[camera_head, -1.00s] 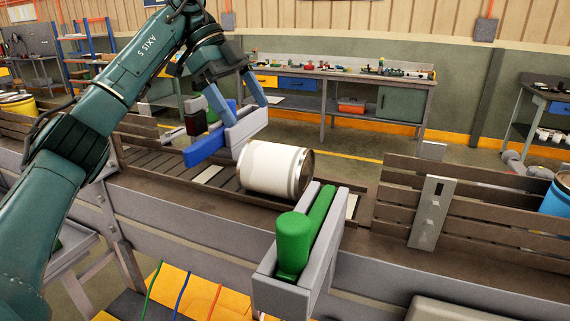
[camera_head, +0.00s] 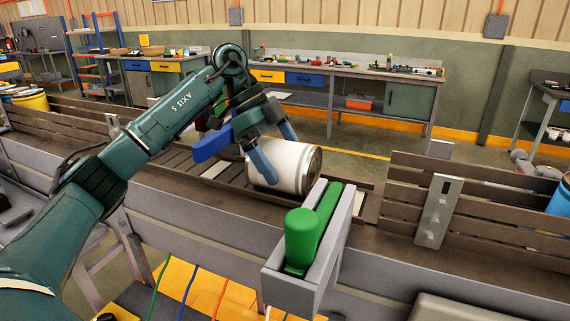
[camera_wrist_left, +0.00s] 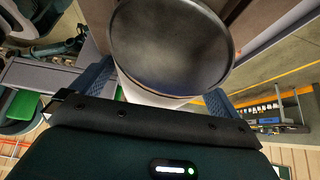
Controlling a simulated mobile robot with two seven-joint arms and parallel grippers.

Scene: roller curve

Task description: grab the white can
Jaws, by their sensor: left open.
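The white can (camera_head: 292,166) lies on its side on the dark roller conveyor, with its metal-rimmed end facing right. In the left wrist view the can (camera_wrist_left: 172,42) shows its round dark end, with a strip of white side below. My left gripper (camera_head: 279,158) is open and stands over the can's left part. One blue-grey finger is on the near side and one on the far side. In the left wrist view the fingers show on both sides of the can; I cannot tell whether they touch it. My right gripper is not in view.
A grey bracket with green rollers (camera_head: 302,240) stands at the conveyor's near edge, close in front of the can. Slatted dark side boards (camera_head: 400,195) rise at the right. A workbench (camera_head: 350,85) stands behind, across the floor.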

